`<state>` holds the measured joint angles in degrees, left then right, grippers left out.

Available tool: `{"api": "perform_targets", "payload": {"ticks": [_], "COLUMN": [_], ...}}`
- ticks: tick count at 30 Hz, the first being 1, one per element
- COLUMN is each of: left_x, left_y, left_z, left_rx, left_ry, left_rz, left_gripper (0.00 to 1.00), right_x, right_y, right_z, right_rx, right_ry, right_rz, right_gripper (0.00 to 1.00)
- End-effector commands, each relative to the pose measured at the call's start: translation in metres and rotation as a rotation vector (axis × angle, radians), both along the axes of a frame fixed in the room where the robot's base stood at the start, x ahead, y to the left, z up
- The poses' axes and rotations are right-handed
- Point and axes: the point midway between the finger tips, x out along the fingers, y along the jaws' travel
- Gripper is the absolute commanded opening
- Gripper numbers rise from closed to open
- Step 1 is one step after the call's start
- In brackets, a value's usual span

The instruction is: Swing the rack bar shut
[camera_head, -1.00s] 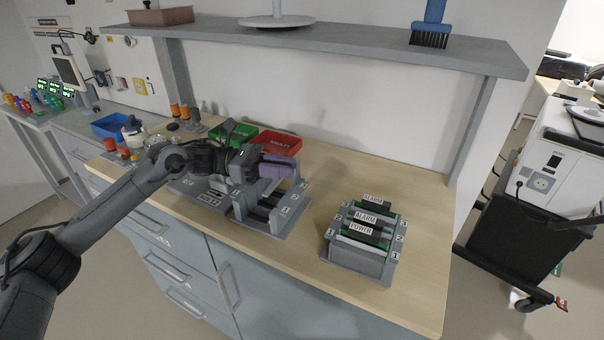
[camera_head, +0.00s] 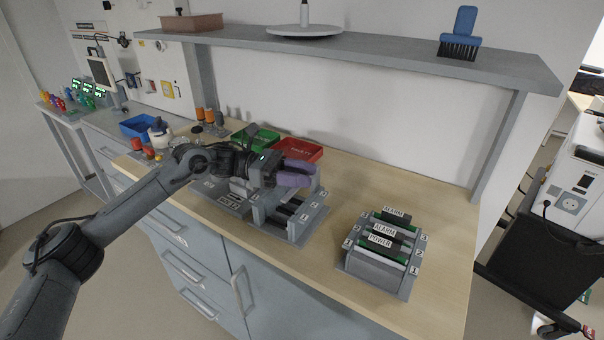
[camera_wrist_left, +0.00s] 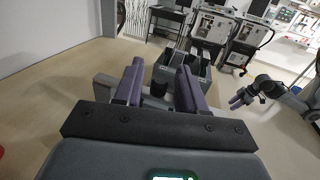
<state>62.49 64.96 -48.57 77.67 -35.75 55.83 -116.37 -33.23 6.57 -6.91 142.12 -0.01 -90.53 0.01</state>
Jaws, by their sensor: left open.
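The near grey rack (camera_head: 290,232) stands on the wooden worktop, with numbered labels and dark slots. My left gripper (camera_head: 296,173) is over its back left part, its purple fingers pointing right. In the left wrist view the left gripper (camera_wrist_left: 160,85) is open, fingers apart, with a dark round thing between them; I cannot tell if they touch it. A rack bar cannot be told apart; the gripper covers part of the rack. A second grey rack (camera_head: 378,278) to the right holds boards labelled ALARM and POWER. My right gripper (camera_wrist_left: 240,98) shows small in the wrist view.
Green (camera_head: 256,139) and red (camera_head: 298,150) bins stand behind the gripper. A blue bin (camera_head: 138,126) and small bottles are farther left. A shelf (camera_head: 380,52) runs above the worktop. The worktop between the racks and right of the second rack is clear.

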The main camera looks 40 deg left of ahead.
Motion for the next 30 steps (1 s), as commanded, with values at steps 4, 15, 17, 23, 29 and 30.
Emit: {"api": "perform_targets", "payload": {"ticks": [4, 15, 17, 23, 29, 30], "left_x": [-0.005, -0.027, -0.03, -0.036, -0.038, -0.038], "left_y": [0.014, 0.072, 0.08, 0.095, 0.099, 0.099], "left_z": [0.0, 0.001, 0.001, 0.001, 0.0, 0.0], "left_rx": [0.001, 0.001, 0.001, 0.001, 0.0, 0.0], "left_ry": [-0.001, -0.001, -0.001, -0.002, -0.001, -0.001], "left_rz": [0.003, 0.003, 0.004, 0.002, 0.0, 0.0], "left_gripper": [0.4, 0.4, 0.4, 0.4, 0.4, 0.4], "right_x": [0.0, 0.0, 0.0, 0.0, 0.0, 0.0], "right_y": [-0.001, -0.002, -0.002, -0.002, -0.001, -0.001], "right_z": [-0.002, -0.004, -0.003, -0.002, -0.002, -0.002], "right_rx": [-0.003, -0.01, -0.01, -0.008, -0.004, -0.003], "right_ry": [0.001, 0.001, 0.001, 0.001, 0.0, 0.001], "right_rz": [0.002, 0.006, 0.006, 0.005, 0.002, 0.001], "right_gripper": [0.43, 0.43, 0.43, 0.43, 0.43, 0.43]}}
